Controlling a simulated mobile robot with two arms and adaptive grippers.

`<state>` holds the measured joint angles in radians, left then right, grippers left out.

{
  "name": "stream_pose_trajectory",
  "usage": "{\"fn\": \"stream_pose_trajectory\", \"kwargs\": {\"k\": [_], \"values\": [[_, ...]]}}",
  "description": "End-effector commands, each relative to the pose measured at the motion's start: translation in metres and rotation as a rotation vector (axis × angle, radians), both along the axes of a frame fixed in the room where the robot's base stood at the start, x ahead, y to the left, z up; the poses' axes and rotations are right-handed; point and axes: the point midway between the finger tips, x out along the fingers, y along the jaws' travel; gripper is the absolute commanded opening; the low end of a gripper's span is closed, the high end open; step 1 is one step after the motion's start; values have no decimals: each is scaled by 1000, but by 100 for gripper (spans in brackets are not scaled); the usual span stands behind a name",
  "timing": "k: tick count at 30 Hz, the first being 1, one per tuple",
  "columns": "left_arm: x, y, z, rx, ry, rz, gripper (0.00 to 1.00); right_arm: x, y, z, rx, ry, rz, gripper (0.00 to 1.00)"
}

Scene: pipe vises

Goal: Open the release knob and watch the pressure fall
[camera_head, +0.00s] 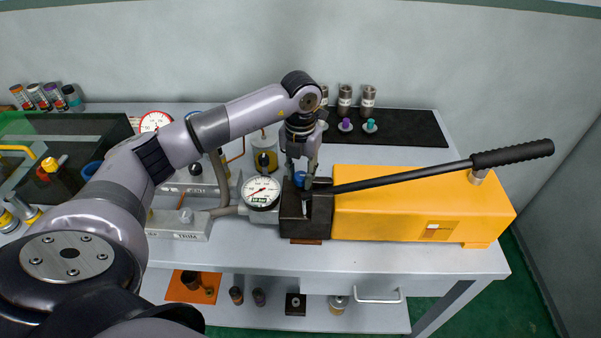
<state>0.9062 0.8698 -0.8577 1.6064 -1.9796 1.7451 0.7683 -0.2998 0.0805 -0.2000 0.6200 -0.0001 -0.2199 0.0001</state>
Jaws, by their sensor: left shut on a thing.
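The release knob (299,178) is blue and sits on the dark block (306,226) at the left end of a yellow hand pump (400,208). My left gripper (300,177) reaches down from above and is shut on the knob, its fingers on either side. A round white pressure gauge (261,192) with a red needle stands just left of the block; its needle reading is too small to tell. The pump's black lever (440,174) slants up to the right. My right gripper is not in view.
A black mat (415,128) with metal cylinders and small coloured parts lies behind the pump. Another gauge (155,121) and grey metal fixtures (180,223) stand left. A lower shelf (370,318) holds small parts.

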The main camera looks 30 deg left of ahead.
Motion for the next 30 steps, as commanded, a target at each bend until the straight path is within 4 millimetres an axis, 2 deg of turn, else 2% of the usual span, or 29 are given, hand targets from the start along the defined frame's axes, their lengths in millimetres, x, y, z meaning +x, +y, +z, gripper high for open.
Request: {"fn": "stream_pose_trajectory", "kwargs": {"k": [7, 8, 16, 25, 30], "values": [[1, 1, 2, 1, -5, 1, 1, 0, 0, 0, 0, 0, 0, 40], [1, 1, 2, 1, -5, 1, 31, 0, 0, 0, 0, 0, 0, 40], [1, 0, 1, 1, -3, 0, 49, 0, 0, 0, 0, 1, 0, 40], [0, 0, 1, 0, -1, -1, 49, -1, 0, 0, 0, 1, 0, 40], [1, 0, 17, -1, -5, -2, 49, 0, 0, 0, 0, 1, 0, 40]]}}
